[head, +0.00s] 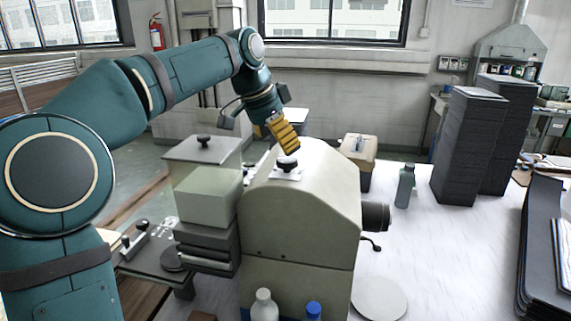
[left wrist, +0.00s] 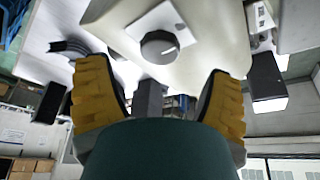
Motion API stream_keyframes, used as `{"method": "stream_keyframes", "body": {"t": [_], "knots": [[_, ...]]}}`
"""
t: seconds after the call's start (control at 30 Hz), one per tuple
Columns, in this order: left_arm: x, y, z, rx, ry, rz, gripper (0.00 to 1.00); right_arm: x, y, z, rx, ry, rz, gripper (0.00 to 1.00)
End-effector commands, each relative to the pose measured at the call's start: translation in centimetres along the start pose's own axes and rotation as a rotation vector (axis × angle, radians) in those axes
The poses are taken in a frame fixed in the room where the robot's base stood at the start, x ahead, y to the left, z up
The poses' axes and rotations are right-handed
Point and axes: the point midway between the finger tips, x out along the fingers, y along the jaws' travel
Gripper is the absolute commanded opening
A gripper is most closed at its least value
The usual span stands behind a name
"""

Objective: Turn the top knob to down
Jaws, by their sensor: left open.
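A black round knob (head: 287,164) sits on a white plate on the sloping top of a beige machine (head: 300,215). In the left wrist view the knob (left wrist: 160,47) shows a white pointer line toward its right edge, and the machine's beige surface fills the upper middle. My left gripper (head: 285,142) has yellow fingers and is just above the knob in the head view. In the left wrist view the gripper (left wrist: 157,72) is open, its fingers apart, with the knob beyond them and not touched as far as I can see. My right gripper is not in view.
A lidded box (head: 203,150) with a small black knob stands left of the machine. A white bottle (head: 264,306) is in front.

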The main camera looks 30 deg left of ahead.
Motion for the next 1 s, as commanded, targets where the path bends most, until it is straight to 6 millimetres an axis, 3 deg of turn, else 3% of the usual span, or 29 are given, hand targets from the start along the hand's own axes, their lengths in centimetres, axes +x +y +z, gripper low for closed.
{"method": "stream_keyframes", "body": {"t": [0.1,0.3,0.7,0.73,0.9,0.93,1.0], "knots": [[2.3,0.0,0.1,0.001,-0.002,0.001,0.81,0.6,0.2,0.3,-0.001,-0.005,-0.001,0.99],[4.5,0.0,0.0,0.000,0.000,0.000,0.81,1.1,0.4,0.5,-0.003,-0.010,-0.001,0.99],[5.0,0.0,0.0,0.000,0.001,0.000,0.81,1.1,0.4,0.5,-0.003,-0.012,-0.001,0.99],[5.0,0.0,0.0,0.000,0.000,-0.001,0.78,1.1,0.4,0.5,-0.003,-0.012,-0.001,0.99],[5.0,0.0,0.0,0.000,0.001,-0.001,0.18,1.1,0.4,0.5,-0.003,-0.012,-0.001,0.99],[5.0,0.0,0.0,0.000,0.000,-0.001,0.10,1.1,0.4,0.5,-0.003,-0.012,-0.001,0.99],[5.0,0.0,0.0,0.000,0.000,-0.001,0.10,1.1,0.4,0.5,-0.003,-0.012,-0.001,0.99]]}}
